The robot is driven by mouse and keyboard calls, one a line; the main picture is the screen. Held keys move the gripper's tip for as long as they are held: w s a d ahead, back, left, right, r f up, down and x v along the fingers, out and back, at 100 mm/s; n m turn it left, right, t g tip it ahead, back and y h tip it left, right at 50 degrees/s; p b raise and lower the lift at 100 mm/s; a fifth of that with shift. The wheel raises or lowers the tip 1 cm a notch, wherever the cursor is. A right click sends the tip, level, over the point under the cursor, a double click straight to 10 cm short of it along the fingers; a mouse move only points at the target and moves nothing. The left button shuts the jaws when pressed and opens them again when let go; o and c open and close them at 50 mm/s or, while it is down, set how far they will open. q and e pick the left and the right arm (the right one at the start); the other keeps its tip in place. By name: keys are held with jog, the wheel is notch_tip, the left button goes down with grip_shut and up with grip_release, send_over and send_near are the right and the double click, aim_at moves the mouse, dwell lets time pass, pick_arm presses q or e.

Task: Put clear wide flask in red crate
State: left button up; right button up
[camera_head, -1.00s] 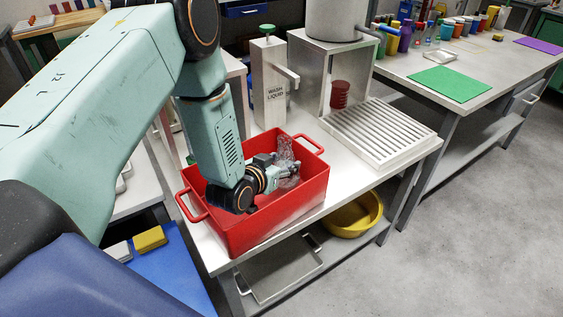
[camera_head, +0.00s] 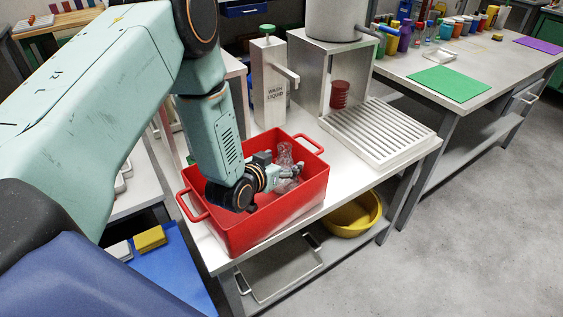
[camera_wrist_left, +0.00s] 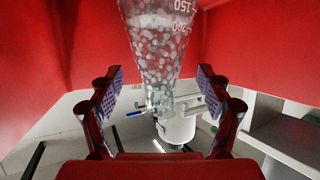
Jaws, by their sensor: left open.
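The clear wide flask (camera_head: 285,153) is inside the red crate (camera_head: 262,226), toward its far side, and its neck and upper part show. My left gripper (camera_head: 294,171) reaches down into the crate beside the flask and partly hides it. In the left wrist view, the flask (camera_wrist_left: 160,45) has volume marks and stands out ahead, between the two spread fingers of the gripper (camera_wrist_left: 160,92). Gaps show between the finger pads and the glass. Whether the flask's base touches the crate floor is hidden. My right gripper is not in view.
The crate stands on a white table beside a wash liquid dispenser (camera_head: 270,85) and a slatted drain tray (camera_head: 380,135). A yellow basin (camera_head: 355,216) is on the shelf below. A green mat (camera_head: 449,83) lies on the far table among several containers.

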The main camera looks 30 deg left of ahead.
pick_arm(q)
jog(key=p+v, duration=0.1)
jog(key=v, duration=0.6)
jog(key=shift+s+r, duration=0.15)
jog(key=shift+r, duration=0.15)
